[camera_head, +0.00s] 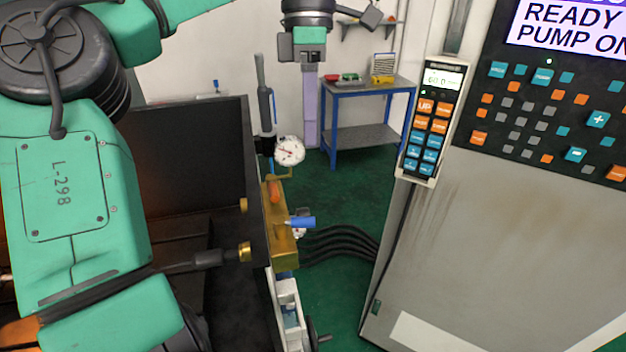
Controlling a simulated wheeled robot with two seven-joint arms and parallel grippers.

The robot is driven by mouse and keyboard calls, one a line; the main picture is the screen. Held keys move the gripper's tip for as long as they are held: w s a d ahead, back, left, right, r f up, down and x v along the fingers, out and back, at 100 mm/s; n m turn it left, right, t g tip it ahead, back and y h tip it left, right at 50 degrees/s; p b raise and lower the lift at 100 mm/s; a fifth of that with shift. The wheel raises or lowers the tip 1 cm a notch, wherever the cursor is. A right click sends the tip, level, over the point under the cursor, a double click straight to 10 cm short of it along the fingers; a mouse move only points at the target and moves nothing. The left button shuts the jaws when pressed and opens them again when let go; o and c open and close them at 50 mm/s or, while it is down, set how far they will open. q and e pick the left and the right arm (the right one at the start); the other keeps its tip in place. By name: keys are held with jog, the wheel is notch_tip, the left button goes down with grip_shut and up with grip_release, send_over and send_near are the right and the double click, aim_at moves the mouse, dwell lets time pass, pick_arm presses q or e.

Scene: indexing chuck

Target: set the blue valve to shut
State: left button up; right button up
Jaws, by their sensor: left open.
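The blue valve (301,221) has a lever handle that sticks out to the right, roughly crosswise to the brass manifold block (284,254) it is mounted on. An orange valve handle (274,192) sits farther back on the same manifold and lies roughly along it. My left gripper (311,138) hangs at top centre with its fingers pointing down. It is open and empty, above and beyond the blue valve in the picture and apart from it. The fingers overlap in this view, so the gap between them is hidden. My right gripper is not in view.
A round white dial gauge (289,150) stands behind the manifold, and another is partly hidden by the blue handle. Black hoses (340,241) run right to a grey cabinet (490,250) with a control pendant (431,125). A blue table (365,90) stands at the back.

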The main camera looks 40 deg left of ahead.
pick_arm(q)
send_over(306, 218)
jog(key=w+a+x, duration=0.1)
jog(key=x, duration=0.6)
jog(key=w+x, duration=0.1)
jog(key=x, duration=0.2)
jog(key=a+p+x, duration=0.1)
jog(key=x, duration=0.1)
jog(key=shift+w+f, duration=0.3)
jog(key=shift+f, duration=0.35)
jog(key=shift+s+f, duration=0.15)
jog(key=shift+s, duration=0.2)
jog(key=c, duration=0.4)
jog(key=shift+w, duration=0.15)
grip_shut()
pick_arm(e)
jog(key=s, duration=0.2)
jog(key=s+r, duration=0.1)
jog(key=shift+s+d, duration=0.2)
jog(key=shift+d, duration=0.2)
